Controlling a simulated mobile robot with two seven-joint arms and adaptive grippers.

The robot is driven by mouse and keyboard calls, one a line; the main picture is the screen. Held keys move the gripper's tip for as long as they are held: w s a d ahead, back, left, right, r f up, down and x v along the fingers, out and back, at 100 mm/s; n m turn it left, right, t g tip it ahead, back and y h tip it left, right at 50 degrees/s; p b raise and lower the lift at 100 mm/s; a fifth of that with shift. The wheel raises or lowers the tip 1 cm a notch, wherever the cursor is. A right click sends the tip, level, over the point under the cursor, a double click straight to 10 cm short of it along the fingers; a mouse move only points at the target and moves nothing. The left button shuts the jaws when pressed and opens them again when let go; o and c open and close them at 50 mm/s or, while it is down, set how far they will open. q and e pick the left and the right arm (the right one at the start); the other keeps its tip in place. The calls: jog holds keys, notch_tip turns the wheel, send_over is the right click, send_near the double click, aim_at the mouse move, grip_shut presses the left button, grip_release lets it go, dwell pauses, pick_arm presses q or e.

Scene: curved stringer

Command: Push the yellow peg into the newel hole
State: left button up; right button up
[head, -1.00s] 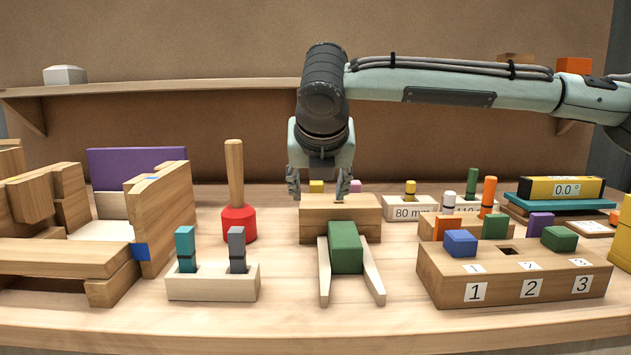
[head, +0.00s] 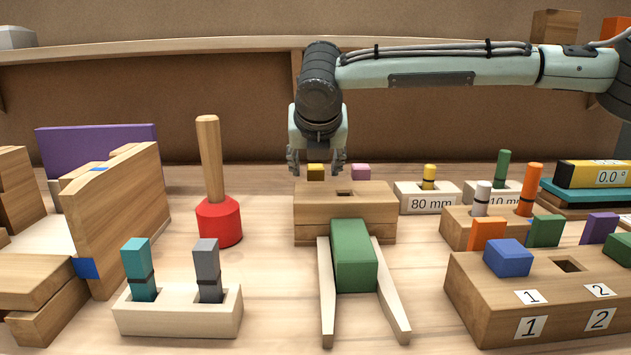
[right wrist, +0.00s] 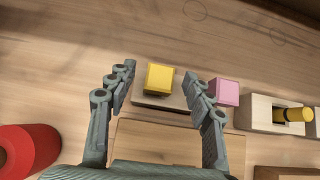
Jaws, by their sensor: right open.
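A small square-topped yellow peg (head: 316,172) stands behind a wooden block with a square hole (head: 345,192). It also shows in the right wrist view (right wrist: 160,78), on a small wooden rack (right wrist: 158,102). My right gripper (head: 316,166) is open and points down, with its two fingers on either side of the yellow peg and apart from it. In the right wrist view, its fingers (right wrist: 158,75) frame the peg. The block's hole looks empty. I cannot tell for sure which hole is the newel's. My left gripper is not in view.
A pink peg (head: 360,172) stands just right of the yellow one. A red mallet (head: 219,220) stands upright at the left. A green block (head: 353,255) lies between two wooden prongs in front. A numbered wooden box (head: 500,300) and an 80 mm block (head: 428,206) are at the right.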

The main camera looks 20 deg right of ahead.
jog(key=shift+x, duration=0.8)
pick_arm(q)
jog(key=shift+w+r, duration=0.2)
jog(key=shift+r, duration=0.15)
pick_arm(e)
jog(key=shift+c, duration=0.5)
jog(key=c, duration=1)
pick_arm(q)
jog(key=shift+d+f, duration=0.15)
pick_arm(e)
jog(key=shift+o, duration=0.2)
